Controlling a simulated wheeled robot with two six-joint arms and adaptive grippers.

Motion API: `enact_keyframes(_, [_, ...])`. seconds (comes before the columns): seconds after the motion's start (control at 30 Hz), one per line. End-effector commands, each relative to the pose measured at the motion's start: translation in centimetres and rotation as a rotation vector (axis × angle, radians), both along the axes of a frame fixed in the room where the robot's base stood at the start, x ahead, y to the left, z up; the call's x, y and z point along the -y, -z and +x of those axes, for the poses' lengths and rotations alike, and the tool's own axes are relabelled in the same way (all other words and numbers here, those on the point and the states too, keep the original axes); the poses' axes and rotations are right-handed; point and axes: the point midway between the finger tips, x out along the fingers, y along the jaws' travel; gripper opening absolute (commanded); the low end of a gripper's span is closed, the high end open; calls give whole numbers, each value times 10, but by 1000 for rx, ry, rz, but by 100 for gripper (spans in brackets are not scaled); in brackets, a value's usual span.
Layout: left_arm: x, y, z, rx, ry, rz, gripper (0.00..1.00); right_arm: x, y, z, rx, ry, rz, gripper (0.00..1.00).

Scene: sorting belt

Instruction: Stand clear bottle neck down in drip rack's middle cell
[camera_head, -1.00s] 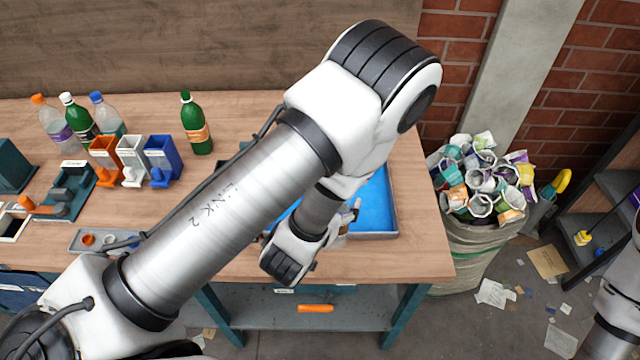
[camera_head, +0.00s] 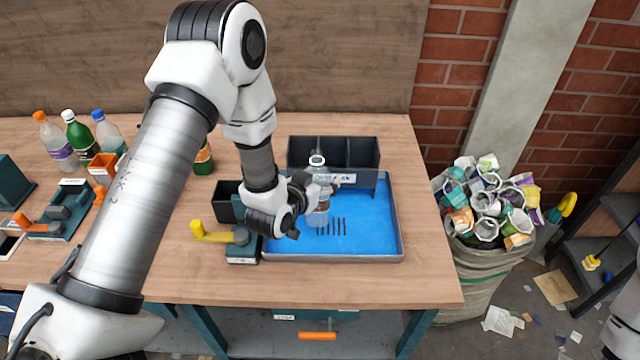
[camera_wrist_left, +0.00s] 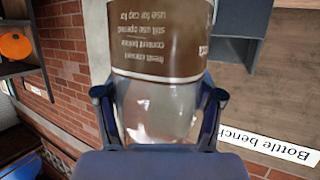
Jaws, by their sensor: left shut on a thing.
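My left gripper (camera_head: 312,190) is shut on the clear bottle (camera_head: 317,212), which has a brown label. The bottle is upright, neck up, in front of the rack; I cannot tell whether its base touches the tray. In the left wrist view both fingers (camera_wrist_left: 157,108) press the bottle's clear lower part, just beside the brown label (camera_wrist_left: 160,40). The dark drip rack (camera_head: 362,153) stands at the back of the blue tray (camera_head: 375,225). Its cells show open at the top; the bottle's neck overlaps its front. My right gripper is out of the picture.
A yellow-handled device (camera_head: 243,247) stands left of the tray, with a dark bin (camera_head: 228,203) behind it. A full sack (camera_head: 480,270) stands right of the bench. The tray's right part is clear.

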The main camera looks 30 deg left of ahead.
Motion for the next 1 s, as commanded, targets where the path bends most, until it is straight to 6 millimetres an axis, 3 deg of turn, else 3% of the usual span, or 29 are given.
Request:
enact_keyframes(0.03, [-6,-2,5,2,-4,-1,8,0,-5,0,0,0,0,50])
enact_keyframes(0.23, [-4,33,4,-2,0,0,8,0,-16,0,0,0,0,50])
enact_keyframes(0.6, [-4,41,4,1,0,-1,8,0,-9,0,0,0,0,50])
enact_keyframes(0.63, [-4,39,4,1,0,-1,78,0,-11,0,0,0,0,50])
enact_keyframes(0.67, [-4,39,4,1,0,-1,88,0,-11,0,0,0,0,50])
enact_keyframes(0.7, [-4,39,4,1,0,-1,93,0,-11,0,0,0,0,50])
enact_keyframes(1.0, [-4,38,4,1,0,-1,93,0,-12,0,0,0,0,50])
